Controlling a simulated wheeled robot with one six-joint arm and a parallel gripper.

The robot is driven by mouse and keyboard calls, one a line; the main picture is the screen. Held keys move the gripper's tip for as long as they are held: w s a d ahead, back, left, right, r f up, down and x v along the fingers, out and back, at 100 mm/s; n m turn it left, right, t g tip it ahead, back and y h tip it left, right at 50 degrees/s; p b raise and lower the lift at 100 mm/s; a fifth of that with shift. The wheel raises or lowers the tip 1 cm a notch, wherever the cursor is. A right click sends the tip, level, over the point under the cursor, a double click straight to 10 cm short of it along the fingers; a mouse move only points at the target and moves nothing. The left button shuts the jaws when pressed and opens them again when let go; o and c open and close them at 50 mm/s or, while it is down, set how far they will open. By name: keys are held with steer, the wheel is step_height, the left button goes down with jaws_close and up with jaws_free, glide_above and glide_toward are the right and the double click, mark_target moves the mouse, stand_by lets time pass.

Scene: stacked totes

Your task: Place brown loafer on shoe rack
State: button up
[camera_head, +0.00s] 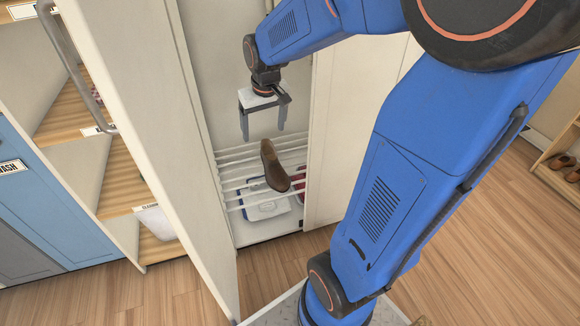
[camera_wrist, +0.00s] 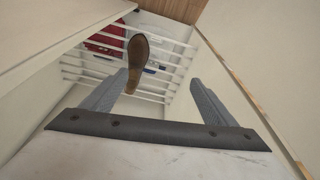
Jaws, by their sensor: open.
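The brown loafer (camera_head: 273,166) rests on the white wire shoe rack (camera_head: 232,186) inside a tall cabinet, its toe pointing toward the cabinet front. In the wrist view the loafer (camera_wrist: 138,58) lies across the rack's bars (camera_wrist: 92,68), beyond the fingers. My gripper (camera_head: 262,137) is open and empty above the loafer and apart from it. Its two fingers also show spread wide in the wrist view (camera_wrist: 163,88).
Below the rack, a white and blue container (camera_head: 262,205) and a red item (camera_head: 299,183) sit on the cabinet floor. The cabinet's open door (camera_head: 150,130) stands to the left. Wooden shelves (camera_head: 75,120) lie further left. Another pair of brown shoes (camera_head: 563,162) is at far right.

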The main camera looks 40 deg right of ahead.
steer(key=s+a+r+t, duration=0.1)
steer(key=s+a+r, duration=0.1)
steer(key=s, duration=0.9)
steer(key=s+a+r+n+t, duration=0.1)
steer(key=s+a, duration=0.3)
steer(key=s, duration=0.7)
steer(key=shift+r+n, duration=0.3)
steer(key=shift+r, duration=0.6)
